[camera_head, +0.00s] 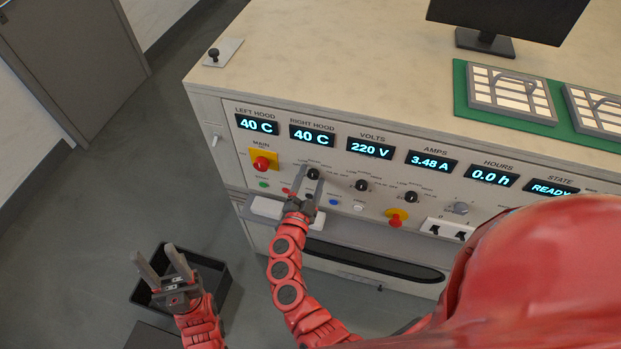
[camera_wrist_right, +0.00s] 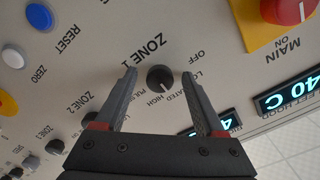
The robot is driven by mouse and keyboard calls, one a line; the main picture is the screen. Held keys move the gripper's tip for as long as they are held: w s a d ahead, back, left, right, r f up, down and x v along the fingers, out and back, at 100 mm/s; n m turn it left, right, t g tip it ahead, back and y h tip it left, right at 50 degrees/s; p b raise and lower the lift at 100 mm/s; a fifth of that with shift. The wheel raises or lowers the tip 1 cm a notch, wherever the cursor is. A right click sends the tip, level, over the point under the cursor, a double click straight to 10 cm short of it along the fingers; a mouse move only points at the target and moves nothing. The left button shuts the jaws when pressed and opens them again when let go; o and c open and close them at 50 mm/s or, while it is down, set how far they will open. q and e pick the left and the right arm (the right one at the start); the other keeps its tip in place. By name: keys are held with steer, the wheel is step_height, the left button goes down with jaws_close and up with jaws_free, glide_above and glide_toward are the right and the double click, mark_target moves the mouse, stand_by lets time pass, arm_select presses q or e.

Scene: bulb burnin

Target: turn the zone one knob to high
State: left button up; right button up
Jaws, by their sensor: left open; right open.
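The zone one knob (camera_head: 313,173) is a small black dial on the panel, under the right hood display. In the right wrist view the knob (camera_wrist_right: 159,78) sits beside the ZONE 1 label, with OFF, LOW, RATED, HIGH and PULSE printed around it. The exact setting its mark points to is too small to tell. My right gripper (camera_head: 310,178) is open at the panel. In the right wrist view its fingers (camera_wrist_right: 159,74) stand one on each side of the knob, with gaps visible. My left gripper (camera_head: 163,263) is open and empty, away at the lower left.
The yellow main switch (camera_head: 263,161) with a red knob is left of zone one. The zone two knob (camera_head: 361,185) and another black knob (camera_head: 411,197) are to the right. A black bin (camera_head: 218,272) stands on the floor near my left gripper. Displays run above the knobs.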

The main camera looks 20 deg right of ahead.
steer(key=shift+c, duration=0.4)
jaws_close()
steer(key=shift+f+m+b, duration=0.3)
steer(key=shift+m+b, duration=0.1)
steer(key=shift+b, duration=0.4)
steer(key=m+b, duration=0.4)
steer(key=b, duration=0.2)
steer(key=shift+f, duration=0.1)
steer(key=shift+a+r+m+b, duration=0.1)
steer(key=shift+r+m+b, duration=0.05)
steer(key=shift+m+b, duration=0.6)
steer(key=shift+r+m+b, duration=0.15)
steer(key=shift+m+b, duration=0.6)
steer(key=shift+o, duration=0.4)
jaws_free()
steer(key=shift+r, duration=0.15)
